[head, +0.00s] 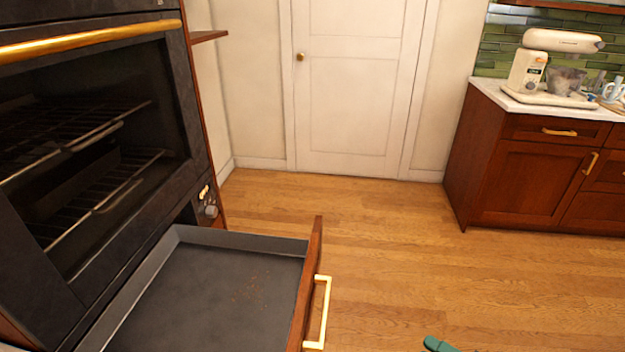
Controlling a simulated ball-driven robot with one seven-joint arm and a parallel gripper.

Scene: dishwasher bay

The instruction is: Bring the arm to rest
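No part that I can surely name as my arm or my gripper shows in the head view. A small teal piece (438,344) pokes in at the bottom edge, right of centre, in front of the wooden floor. Most of it is cut off, and I cannot tell what it is.
At left, a dark oven (195,110) stands above a pulled-out grey drawer (240,241) with a gold handle (322,310). A wooden counter cabinet (525,185) bearing a mixer (527,70) stands at right. The floor (400,245) between is clear up to a shut white door (350,90).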

